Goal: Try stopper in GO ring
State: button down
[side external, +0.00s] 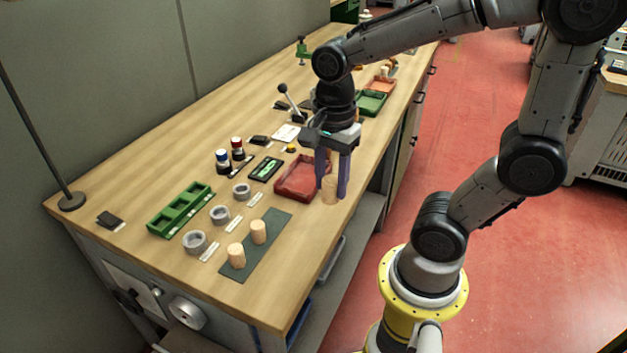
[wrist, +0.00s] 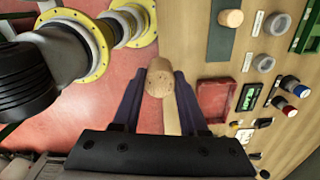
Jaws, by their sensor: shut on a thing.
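My gripper (side external: 336,192) is shut on a tan cork stopper (side external: 330,190), held between the fingertips near the table's front edge, beside the red tray. In the wrist view the stopper (wrist: 160,78) sits between the two dark fingers. Three grey rings stand in a row on the table: a large near one (side external: 195,241), a middle one (side external: 220,214) and a smaller far one (side external: 241,191). Each has a white label strip beside it, too small to read, so I cannot tell which is GO. The rings are well left of my gripper.
Two stoppers (side external: 236,257) (side external: 258,232) stand upright on a dark mat (side external: 268,240). A red tray (side external: 296,186) lies left of my gripper. A green compartment tray (side external: 180,210) is behind the rings. Red and blue-topped posts (side external: 237,148) and a small display (side external: 266,169) stand beyond.

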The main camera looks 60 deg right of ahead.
jog(key=shift+r, duration=0.3)
jog(key=w+a+r+m, duration=0.1)
jog(key=w+a, duration=0.3)
jog(key=w, duration=0.8)
jog(key=w+a+r, duration=0.1)
jog(key=w+a, duration=0.3)
jog(key=w, duration=0.7)
jog(key=shift+n, duration=0.5)
jog(key=shift+w+a+f, duration=0.45)
jog(key=shift+a+f, duration=0.35)
jog(key=shift+f, duration=1.25)
jog(key=shift+w+a+f, duration=0.4)
jog(key=shift+a+f, duration=0.35)
jog(key=shift+f, duration=1.3)
jog(key=shift+w+a+f, duration=0.45)
jog(key=shift+a+f, duration=0.35)
jog(key=shift+f, duration=1.25)
jog(key=shift+f, duration=0.6)
jog(key=shift+c, duration=1.8)
grip_release()
jog(key=shift+r, duration=0.1)
